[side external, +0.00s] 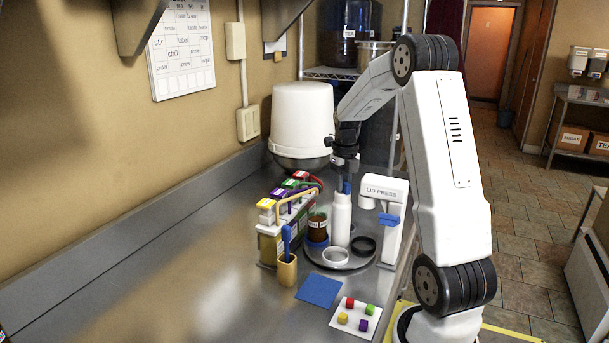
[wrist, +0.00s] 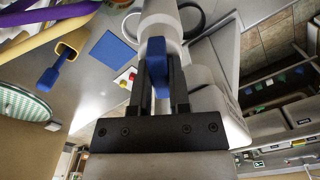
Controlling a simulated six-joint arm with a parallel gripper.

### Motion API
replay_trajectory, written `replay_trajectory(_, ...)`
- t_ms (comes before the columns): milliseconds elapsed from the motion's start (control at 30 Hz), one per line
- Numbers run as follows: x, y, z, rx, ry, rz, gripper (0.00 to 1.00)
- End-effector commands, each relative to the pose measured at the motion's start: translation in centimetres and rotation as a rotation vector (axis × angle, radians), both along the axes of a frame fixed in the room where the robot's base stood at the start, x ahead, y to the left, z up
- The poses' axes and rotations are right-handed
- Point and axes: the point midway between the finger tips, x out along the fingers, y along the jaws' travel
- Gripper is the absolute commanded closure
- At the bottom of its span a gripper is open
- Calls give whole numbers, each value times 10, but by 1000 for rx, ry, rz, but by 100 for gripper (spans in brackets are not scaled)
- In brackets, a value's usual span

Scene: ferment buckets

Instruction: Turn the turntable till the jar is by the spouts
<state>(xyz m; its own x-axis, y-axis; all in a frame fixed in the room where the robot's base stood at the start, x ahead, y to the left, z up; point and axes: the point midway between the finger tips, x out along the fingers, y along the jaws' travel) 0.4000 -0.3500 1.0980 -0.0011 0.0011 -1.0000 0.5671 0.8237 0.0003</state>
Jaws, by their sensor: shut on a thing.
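The round grey turntable (side external: 352,264) stands on the steel counter. On it are a brown jar (side external: 317,226) in a blue holder (side external: 317,243), a white ring (side external: 335,256), a black ring (side external: 363,244) and a tall white post (side external: 340,220). The jar is on the left side, close to the dispensers' coloured spouts (side external: 298,194); exact alignment is unclear. My gripper (side external: 345,178) is above the post, shut on a blue knob at its top. The wrist view shows the blue knob (wrist: 157,65) between my fingers (wrist: 160,85) and the white post (wrist: 160,22) beyond.
The white lid press (side external: 384,205) stands close on the right. A yellow cup (side external: 287,271) with a blue-handled tool, a blue mat (side external: 319,291) and a white card (side external: 345,322) with several coloured cubes lie in front. The left counter is clear.

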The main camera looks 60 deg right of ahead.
Motion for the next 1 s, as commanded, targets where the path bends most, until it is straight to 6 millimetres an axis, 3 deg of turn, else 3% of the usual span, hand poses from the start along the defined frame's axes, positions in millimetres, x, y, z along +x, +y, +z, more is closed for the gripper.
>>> replay_trajectory(700,2,-2,4,-7,-7,-51,100)
replay_trajectory(733,2,-2,4,-7,-7,-51,68)
replay_trajectory(800,1,-1,4,-7,-6,-51,46)
replay_trajectory(833,1,-1,3,-6,-5,-51,43)
replay_trajectory(1000,1,-1,2,-4,-3,-51,43)
